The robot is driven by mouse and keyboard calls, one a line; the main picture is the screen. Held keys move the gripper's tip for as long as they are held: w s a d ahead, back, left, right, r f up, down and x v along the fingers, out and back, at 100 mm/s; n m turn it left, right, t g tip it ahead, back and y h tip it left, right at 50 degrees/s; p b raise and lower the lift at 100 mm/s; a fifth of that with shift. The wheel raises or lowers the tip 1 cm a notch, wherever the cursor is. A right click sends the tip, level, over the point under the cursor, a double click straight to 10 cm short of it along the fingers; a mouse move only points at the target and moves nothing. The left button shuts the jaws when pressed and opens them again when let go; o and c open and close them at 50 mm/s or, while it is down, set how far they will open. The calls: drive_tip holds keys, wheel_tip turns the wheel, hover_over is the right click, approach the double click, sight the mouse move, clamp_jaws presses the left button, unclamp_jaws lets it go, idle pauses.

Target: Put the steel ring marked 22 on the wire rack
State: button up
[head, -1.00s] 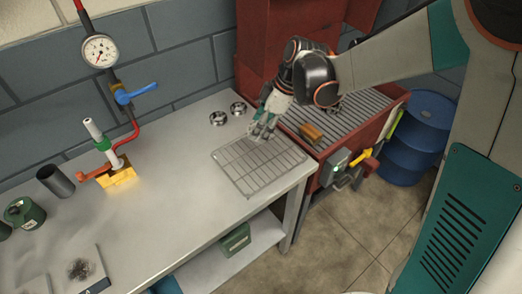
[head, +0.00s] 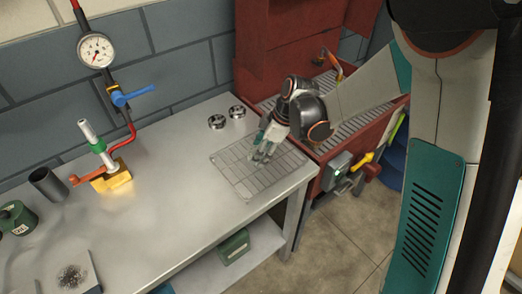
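Two steel rings stand on the bench behind the wire rack: one nearer (head: 217,122) and one farther back to its right (head: 237,112). No number is readable on either. The wire rack (head: 238,180) lies flat on the bench near its right end. My gripper (head: 262,158) points down at the right-hand part of the rack, with its fingertips at or just above the wires. It is too small here to tell the finger gap or whether anything is between the fingers.
A brass-based valve stand (head: 110,178), a dark cup (head: 50,184) and a green container (head: 18,217) stand on the left of the bench. A red sink unit (head: 335,145) adjoins the bench's right edge. The bench middle is clear.

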drive_tip(key=o, duration=1)
drive_tip(key=shift+f, duration=0.2)
drive_tip(key=shift+c, duration=0.2)
drive_tip(key=o, duration=0.4)
drive_tip(key=shift+r, duration=0.1)
drive_tip(key=shift+r, duration=0.1)
drive_tip(key=p+v, duration=0.3)
drive_tip(key=v, duration=0.9)
drive_tip(key=shift+s+d+r+m+t+h, duration=0.9)
drive_tip(key=shift+s+d+r+m, duration=0.85)
drive_tip(key=shift+s+m, duration=1.25)
drive_tip(key=shift+s+d+r+m+t+h, duration=0.55)
drive_tip(key=shift+s+d+r+m+t, duration=0.75)
drive_tip(key=shift+s+d+m, duration=1.65)
drive_tip(key=shift+s+d+r+m+t+h, duration=0.9)
drive_tip(key=shift+s+r+m, duration=0.95)
drive_tip(key=shift+s, duration=2.2)
drive_tip(key=shift+d+f, duration=0.1)
drive_tip(key=shift+d, duration=0.05)
